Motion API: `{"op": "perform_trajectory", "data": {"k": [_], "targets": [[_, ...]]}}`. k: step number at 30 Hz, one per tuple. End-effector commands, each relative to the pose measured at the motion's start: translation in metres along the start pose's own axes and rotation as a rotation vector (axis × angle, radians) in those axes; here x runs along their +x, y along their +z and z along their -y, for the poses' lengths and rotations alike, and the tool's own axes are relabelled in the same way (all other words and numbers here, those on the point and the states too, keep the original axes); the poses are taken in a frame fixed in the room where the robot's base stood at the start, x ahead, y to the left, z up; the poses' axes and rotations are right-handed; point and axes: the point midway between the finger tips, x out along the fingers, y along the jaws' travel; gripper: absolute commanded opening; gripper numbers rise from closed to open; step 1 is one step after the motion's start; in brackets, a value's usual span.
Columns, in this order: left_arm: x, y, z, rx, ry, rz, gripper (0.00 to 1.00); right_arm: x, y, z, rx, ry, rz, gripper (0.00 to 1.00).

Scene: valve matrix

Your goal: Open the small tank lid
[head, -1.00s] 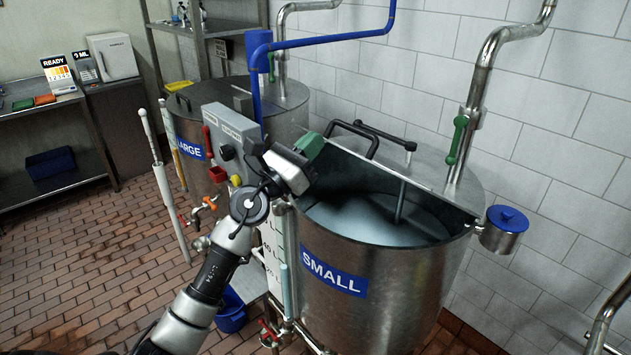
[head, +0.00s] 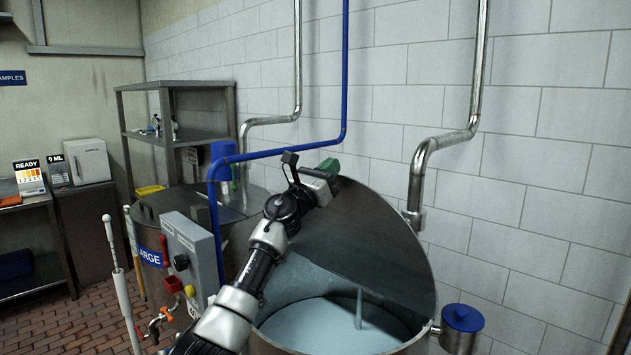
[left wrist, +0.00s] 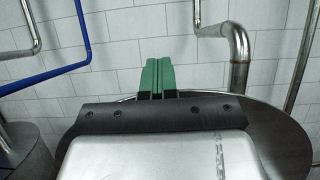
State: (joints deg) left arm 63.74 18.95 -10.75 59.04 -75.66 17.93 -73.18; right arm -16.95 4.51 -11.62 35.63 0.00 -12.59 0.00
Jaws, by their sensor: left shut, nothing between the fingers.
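The small tank (head: 262,345) stands at lower centre in the head view, with pale liquid inside. Its lid (head: 375,235) is a dark half-round plate tilted steeply up at the back of the opening. My left gripper (head: 330,166) is shut and empty at the lid's upper left edge, with its green fingertips together. In the left wrist view the green fingertips (left wrist: 158,78) are side by side, and the grey lid (left wrist: 275,135) lies beyond the gripper body. The lid's handle is hidden. I cannot tell whether the gripper touches the lid. My right gripper is out of view.
A blue-topped canister (head: 462,320) hangs at the small tank's right rim. A grey control box (head: 190,255) and the large tank (head: 150,215) stand to the left. A blue pipe (head: 290,148) and steel pipe (head: 418,175) run close behind the arm and lid.

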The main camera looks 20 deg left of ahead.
Motion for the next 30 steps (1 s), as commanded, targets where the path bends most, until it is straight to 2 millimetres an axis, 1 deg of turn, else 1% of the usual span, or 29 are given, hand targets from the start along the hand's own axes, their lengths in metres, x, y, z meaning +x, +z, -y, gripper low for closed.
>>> {"op": "perform_trajectory", "data": {"k": [1, 3, 9, 17, 26, 30], "targets": [[0.006, -0.003, 0.001, 0.005, -0.004, -0.034, 0.0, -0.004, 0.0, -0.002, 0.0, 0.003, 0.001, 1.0], [0.012, -0.006, 0.001, 0.006, -0.004, -0.068, 0.0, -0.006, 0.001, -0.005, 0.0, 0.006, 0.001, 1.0], [0.023, -0.013, 0.001, 0.002, -0.003, -0.124, 0.0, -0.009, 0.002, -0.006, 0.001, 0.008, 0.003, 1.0], [0.026, -0.017, 0.001, 0.0, -0.003, -0.145, 0.0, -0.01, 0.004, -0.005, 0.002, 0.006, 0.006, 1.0], [0.025, -0.018, 0.001, 0.0, -0.004, -0.146, 0.0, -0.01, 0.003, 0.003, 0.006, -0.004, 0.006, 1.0], [0.023, -0.016, -0.002, 0.001, -0.004, -0.146, 0.0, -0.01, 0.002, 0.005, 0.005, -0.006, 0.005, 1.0]]}}
